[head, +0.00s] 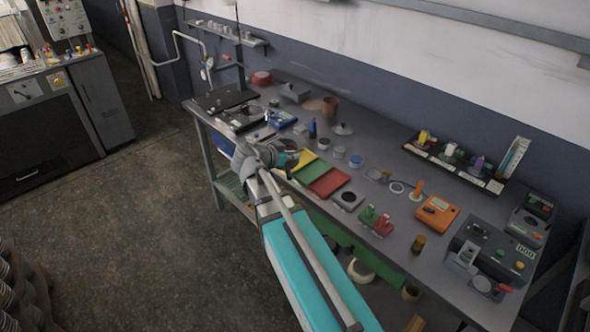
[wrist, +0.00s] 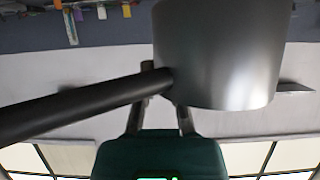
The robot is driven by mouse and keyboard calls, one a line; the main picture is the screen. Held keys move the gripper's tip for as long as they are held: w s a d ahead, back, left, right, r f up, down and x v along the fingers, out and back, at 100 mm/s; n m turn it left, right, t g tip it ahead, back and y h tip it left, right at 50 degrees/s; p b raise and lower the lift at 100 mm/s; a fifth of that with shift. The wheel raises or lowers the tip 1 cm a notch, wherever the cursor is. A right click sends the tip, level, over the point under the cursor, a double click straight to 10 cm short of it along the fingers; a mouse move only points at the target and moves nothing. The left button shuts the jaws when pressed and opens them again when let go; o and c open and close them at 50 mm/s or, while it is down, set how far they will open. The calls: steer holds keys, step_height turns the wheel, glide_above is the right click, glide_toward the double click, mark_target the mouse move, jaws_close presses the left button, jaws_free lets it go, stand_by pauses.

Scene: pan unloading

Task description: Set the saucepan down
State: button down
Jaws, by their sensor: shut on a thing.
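The saucepan (wrist: 222,60) is a plain grey metal pan with a long black handle (wrist: 80,105), large in the wrist view. My gripper (wrist: 163,92) is shut on the handle close to the pan's wall. In the head view my gripper (head: 290,160) is over the near edge of the workbench (head: 395,240), left of the coloured mats. The pan is hard to make out there, largely lost behind my arm and gripper. The wrist view does not show what lies under the pan.
Yellow, green and red mats (head: 330,182) lie beside my gripper. A square plate with a dark disc (head: 348,198), small tins (head: 355,160), a lid (head: 342,129) and an orange device (head: 437,212) crowd the bench. A dark rack (head: 452,160) stands along the back.

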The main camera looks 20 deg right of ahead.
steer(key=shift+n+t+y, duration=0.5)
steer(key=shift+n, duration=0.1)
steer(key=shift+s+d+p, duration=0.2)
steer(key=shift+s+d, duration=0.2)
steer(key=shift+d, duration=0.45)
steer(key=shift+s+d+p, duration=0.15)
steer(key=shift+s+d, duration=0.3)
steer(key=shift+d, duration=0.45)
steer(key=shift+s+d+p, duration=0.2)
steer(key=shift+s+d, duration=0.2)
steer(key=shift+d, duration=0.45)
steer(key=w+d+f+b, duration=0.3)
steer(key=w+f+b, duration=0.6)
steer(key=w, duration=0.3)
steer(key=shift+w+d, duration=0.3)
steer(key=shift+d, duration=0.05)
